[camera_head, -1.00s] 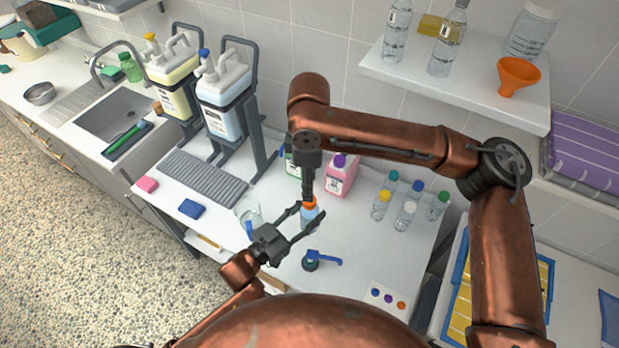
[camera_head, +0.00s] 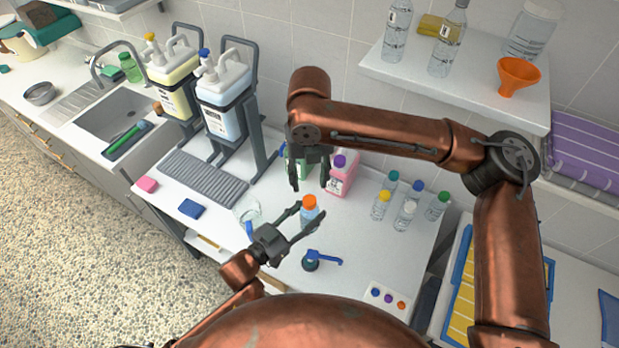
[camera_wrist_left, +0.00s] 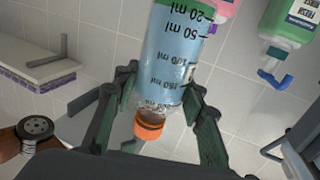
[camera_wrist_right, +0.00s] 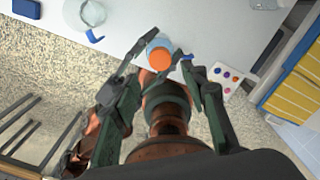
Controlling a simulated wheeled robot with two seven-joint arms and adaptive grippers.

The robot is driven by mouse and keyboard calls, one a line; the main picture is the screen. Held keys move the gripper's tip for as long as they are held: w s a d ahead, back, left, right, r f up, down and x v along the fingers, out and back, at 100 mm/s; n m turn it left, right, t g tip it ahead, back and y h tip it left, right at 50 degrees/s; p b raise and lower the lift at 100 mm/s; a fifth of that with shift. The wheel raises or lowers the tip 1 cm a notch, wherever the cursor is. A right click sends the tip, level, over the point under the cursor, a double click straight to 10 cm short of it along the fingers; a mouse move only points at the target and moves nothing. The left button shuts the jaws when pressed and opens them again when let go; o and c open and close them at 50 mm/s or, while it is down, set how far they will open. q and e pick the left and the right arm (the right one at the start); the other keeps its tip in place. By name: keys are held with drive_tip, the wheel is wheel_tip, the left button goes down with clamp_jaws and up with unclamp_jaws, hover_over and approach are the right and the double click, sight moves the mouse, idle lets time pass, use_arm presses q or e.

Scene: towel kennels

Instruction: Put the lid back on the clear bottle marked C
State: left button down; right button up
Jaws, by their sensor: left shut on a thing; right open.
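A clear bottle of light blue liquid (camera_head: 309,217) with volume marks stands on the worktop, capped by an orange lid (camera_head: 310,202). No letter C is readable on it. The left wrist view shows the marked wall (camera_wrist_left: 172,60) and the orange lid (camera_wrist_left: 149,125) on its neck. My left gripper (camera_head: 296,222) is shut on the bottle, a finger on each side. My right gripper (camera_head: 310,188) is open and empty, above and behind the bottle, apart from the lid. The right wrist view shows the lid (camera_wrist_right: 159,58) from above, between its spread fingers.
A blue pump head (camera_head: 321,260) lies in front of the bottle. A clear beaker (camera_head: 247,212) stands to its left. Several capped bottles (camera_head: 405,213) stand to the right. Pink (camera_head: 341,178) and green (camera_head: 299,163) containers stand behind. A panel with coloured discs (camera_head: 387,297) is front right.

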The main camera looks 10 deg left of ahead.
sight(310, 200)
drive_tip(key=shift+n, duration=0.7)
drive_tip(key=shift+f, duration=0.1)
drive_tip(key=shift+f, duration=3.9)
